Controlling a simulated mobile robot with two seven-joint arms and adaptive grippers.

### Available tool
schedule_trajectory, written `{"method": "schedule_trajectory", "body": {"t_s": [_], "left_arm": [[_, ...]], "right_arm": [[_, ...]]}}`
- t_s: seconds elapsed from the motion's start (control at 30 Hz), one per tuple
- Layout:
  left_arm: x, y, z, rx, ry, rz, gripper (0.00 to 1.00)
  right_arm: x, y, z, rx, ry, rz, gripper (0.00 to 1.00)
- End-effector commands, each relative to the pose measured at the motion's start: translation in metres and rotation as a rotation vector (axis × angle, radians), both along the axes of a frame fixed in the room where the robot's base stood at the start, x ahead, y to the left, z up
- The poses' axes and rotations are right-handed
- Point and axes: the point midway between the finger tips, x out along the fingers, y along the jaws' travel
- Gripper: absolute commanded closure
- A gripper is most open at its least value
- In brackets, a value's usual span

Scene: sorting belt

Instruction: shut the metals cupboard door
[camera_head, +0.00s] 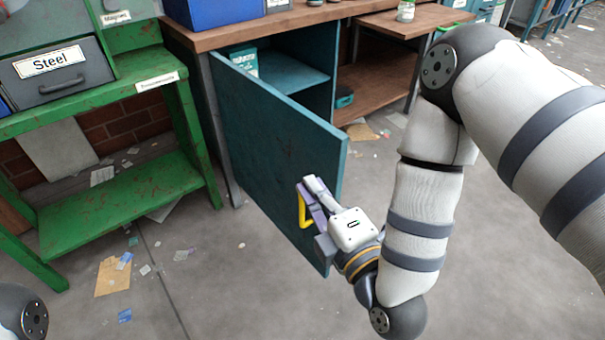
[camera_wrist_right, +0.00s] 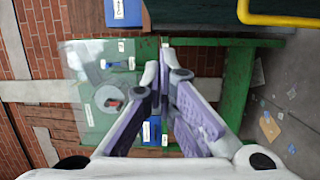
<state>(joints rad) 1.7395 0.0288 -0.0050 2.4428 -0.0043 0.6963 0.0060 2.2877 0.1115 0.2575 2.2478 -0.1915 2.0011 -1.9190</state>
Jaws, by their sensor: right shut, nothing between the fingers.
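The teal cupboard door (camera_head: 265,130) stands wide open, swung out from the workbench toward me. Its hinge side is at the left, by the bench leg. A yellow handle (camera_head: 302,210) sits near the door's free edge; it also shows at the top right of the right wrist view (camera_wrist_right: 285,20). My right gripper (camera_head: 311,184) is shut and empty, close beside the handle, in front of the door's outer face. In the wrist view its purple fingers meet at the tips (camera_wrist_right: 164,52); the handle is outside them. I cannot tell whether the gripper touches the door. My left gripper is out of view.
The cupboard's teal shelf (camera_head: 285,75) holds a teal box (camera_head: 243,57). A green rack (camera_head: 120,205) with a Steel drawer (camera_head: 62,72) stands at the left. The wooden bench top (camera_head: 270,27) lies above the cupboard. Scraps litter the otherwise open floor (camera_head: 230,290).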

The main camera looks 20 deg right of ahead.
Motion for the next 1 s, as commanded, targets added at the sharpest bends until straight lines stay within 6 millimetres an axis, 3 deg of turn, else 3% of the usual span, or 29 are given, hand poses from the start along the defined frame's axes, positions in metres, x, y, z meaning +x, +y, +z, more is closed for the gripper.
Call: {"method": "schedule_trajectory", "body": {"t_s": [0.17,0.57,0.8,1.0], "left_arm": [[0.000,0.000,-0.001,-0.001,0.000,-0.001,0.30],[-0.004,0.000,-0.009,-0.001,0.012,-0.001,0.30],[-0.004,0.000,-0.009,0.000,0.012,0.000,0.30],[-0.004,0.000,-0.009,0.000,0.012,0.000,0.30]], "right_arm": [[0.017,0.001,0.005,-0.011,-0.021,-0.006,1.00],[0.102,0.011,0.003,-0.009,-0.016,-0.006,1.00],[0.113,-0.022,0.004,-0.011,-0.013,-0.006,1.00],[0.115,-0.027,0.004,-0.012,-0.012,-0.003,1.00]]}}
